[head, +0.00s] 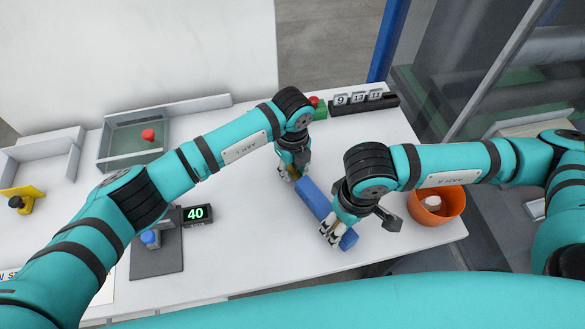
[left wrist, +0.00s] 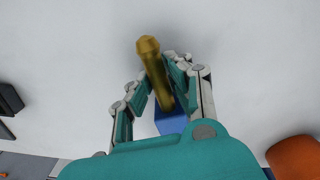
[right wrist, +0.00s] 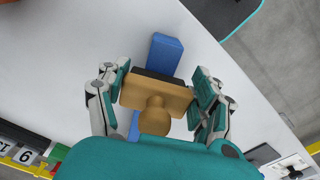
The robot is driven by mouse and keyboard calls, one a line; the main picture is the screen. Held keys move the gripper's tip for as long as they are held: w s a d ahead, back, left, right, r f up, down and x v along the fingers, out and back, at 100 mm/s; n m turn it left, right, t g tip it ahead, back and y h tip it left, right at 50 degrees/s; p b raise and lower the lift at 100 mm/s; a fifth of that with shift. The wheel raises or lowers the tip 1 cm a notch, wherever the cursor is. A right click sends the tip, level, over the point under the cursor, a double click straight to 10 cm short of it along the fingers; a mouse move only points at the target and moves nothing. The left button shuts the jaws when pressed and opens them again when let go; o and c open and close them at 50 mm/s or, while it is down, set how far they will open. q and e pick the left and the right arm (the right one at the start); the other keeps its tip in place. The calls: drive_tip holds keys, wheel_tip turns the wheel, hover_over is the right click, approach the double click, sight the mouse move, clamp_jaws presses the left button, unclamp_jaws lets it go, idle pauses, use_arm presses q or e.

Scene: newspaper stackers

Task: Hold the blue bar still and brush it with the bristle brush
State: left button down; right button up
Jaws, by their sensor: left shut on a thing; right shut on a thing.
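The blue bar (head: 314,199) lies flat on the white table, slanting between my two grippers. My left gripper (head: 289,174) is at its far end, shut on a brass-coloured rod (left wrist: 151,62) with a faceted knob. The bar shows below the rod in the left wrist view (left wrist: 170,123); I cannot tell if they are joined. My right gripper (head: 332,231) is shut on the sides of the tan wooden brush (right wrist: 155,96) with a round knob. Its dark bristles are over the bar (right wrist: 166,50), near the bar's near end. Whether they touch it is unclear.
An orange bowl (head: 451,202) with a white item stands right of my right gripper. A number rack (head: 365,102) and a red-topped green block (head: 319,109) are behind. A display reading 40 (head: 196,213) and a grey tray (head: 111,136) stand left. The table's front middle is clear.

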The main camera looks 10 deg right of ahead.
sight(318, 198)
drive_tip(key=shift+s+d, duration=0.4)
drive_tip(key=shift+s, duration=0.5)
drive_tip(key=shift+s+d, duration=0.4)
drive_tip(key=shift+s, duration=0.45)
drive_tip(key=shift+w+a+r, duration=0.1)
drive_tip(key=shift+w+a, duration=0.3)
drive_tip(key=shift+w, duration=0.4)
drive_tip(key=shift+w+a, duration=0.35)
drive_tip(key=shift+w, duration=0.45)
drive_tip(key=shift+w+a, duration=0.65)
drive_tip(key=shift+w, duration=0.75)
drive_tip(key=shift+w+a, duration=0.6)
drive_tip(key=shift+w, duration=0.8)
drive_tip(key=shift+w+a, duration=0.65)
drive_tip(key=shift+w, duration=0.75)
drive_tip(key=shift+s+d, duration=0.65)
drive_tip(key=shift+s, duration=0.8)
drive_tip(key=shift+s+d, duration=0.7)
drive_tip(key=shift+s, duration=0.75)
drive_tip(key=shift+s+d, duration=0.65)
drive_tip(key=shift+s, duration=0.8)
drive_tip(key=shift+s+d, duration=0.3)
drive_tip(key=shift+s, duration=0.4)
drive_tip(key=shift+s+d, duration=0.3)
drive_tip(key=shift+s, duration=0.4)
use_arm(q)
drive_tip(key=c, duration=1.2)
unclamp_jaws()
use_arm(e)
drive_tip(key=shift+f, duration=0.2)
